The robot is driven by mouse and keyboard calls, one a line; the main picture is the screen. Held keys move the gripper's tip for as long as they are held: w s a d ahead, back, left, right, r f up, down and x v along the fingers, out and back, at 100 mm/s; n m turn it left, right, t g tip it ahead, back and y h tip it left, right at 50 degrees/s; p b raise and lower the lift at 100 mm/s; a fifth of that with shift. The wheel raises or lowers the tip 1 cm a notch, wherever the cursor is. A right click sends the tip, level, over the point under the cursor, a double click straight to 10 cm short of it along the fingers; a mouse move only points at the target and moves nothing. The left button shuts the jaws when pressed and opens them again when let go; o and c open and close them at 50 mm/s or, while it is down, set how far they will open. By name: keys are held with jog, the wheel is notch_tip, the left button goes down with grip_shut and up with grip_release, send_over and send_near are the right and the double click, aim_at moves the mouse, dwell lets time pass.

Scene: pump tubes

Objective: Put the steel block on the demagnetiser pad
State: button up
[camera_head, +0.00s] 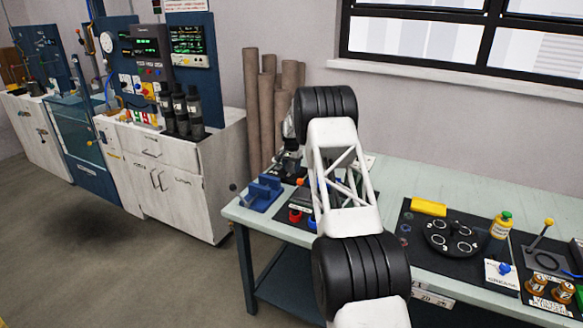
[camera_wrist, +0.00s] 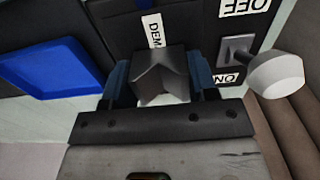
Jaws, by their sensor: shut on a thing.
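The steel block (camera_wrist: 162,82), grey with a V-shaped notch, is between the blue fingers of my gripper (camera_wrist: 160,75) in the wrist view. The gripper is shut on it. Beyond the block is a dark unit (camera_wrist: 118,28) with a white label starting "DEM", partly covered by the block. A blue square with a raised rim (camera_wrist: 52,68) lies to the left of the block; I cannot tell whether it is the demagnetiser pad. Whether the block touches the surface beyond it cannot be told. In the head view my arm hides most of the gripper and the block.
A white knob (camera_wrist: 275,73) stands beside ON and OFF labels, right of the gripper. In the head view, a blue fixture (camera_head: 264,190) and a red pot (camera_head: 295,215) are on the bench left of my arm. A yellow bottle (camera_head: 501,226) stands at the right.

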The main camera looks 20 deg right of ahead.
aim_at(292, 168)
jog(key=shift+f, duration=0.1)
jog(key=o, duration=1)
jog(key=shift+f, duration=0.15)
notch_tip(292, 168, up, 13)
jog(key=shift+f, duration=0.2)
jog(key=shift+r, duration=0.1)
dwell(0.8)
